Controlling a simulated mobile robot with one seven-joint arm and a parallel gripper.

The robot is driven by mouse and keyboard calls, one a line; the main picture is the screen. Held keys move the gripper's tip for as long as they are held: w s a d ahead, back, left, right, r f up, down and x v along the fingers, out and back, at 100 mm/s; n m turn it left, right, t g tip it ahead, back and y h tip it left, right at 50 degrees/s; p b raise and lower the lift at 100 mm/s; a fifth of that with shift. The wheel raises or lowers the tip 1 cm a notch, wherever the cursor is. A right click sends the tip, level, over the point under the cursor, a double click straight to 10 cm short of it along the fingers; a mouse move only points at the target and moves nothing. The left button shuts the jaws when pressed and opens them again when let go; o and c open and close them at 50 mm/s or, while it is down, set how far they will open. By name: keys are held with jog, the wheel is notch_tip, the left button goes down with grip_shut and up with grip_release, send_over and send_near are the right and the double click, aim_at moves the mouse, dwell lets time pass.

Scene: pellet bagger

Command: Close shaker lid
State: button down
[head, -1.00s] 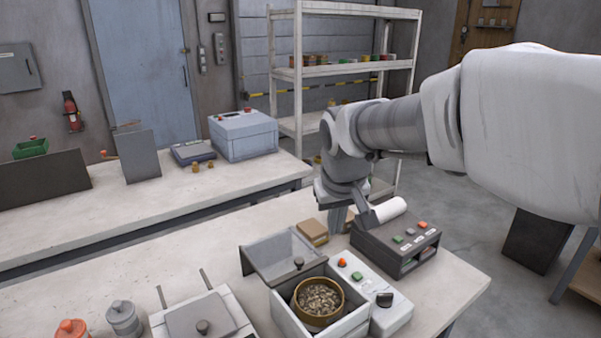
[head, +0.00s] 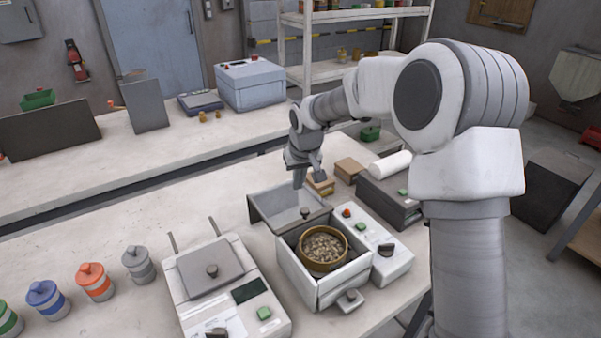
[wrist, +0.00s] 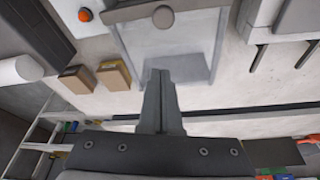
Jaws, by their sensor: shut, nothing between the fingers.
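The shaker is a white box with its grey lid (head: 277,206) swung open, standing up at the back with a dark knob (head: 305,213) at its edge. Inside the box sits a brass-coloured bowl (head: 323,265) of pellets. My gripper (head: 307,178) is shut and empty, behind and above the raised lid. Whether the fingertips touch the lid I cannot tell.
A control panel (head: 375,247) with orange and green buttons adjoins the shaker on the right. Brown boxes (head: 350,170) and a dark device (head: 389,195) stand behind it. A second machine (head: 210,270) with a closed lid stands to the left, beside several jars (head: 95,281).

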aim_at(299, 206)
jog(key=x, duration=0.4)
jog(key=s, duration=0.1)
jog(key=s+d, duration=0.1)
jog(key=shift+s+r, duration=0.2)
jog(key=shift+s, duration=0.2)
jog(key=shift+s+d+f+p, duration=0.15)
jog(key=shift+s+p, duration=0.15)
jog(key=shift+s, duration=0.25)
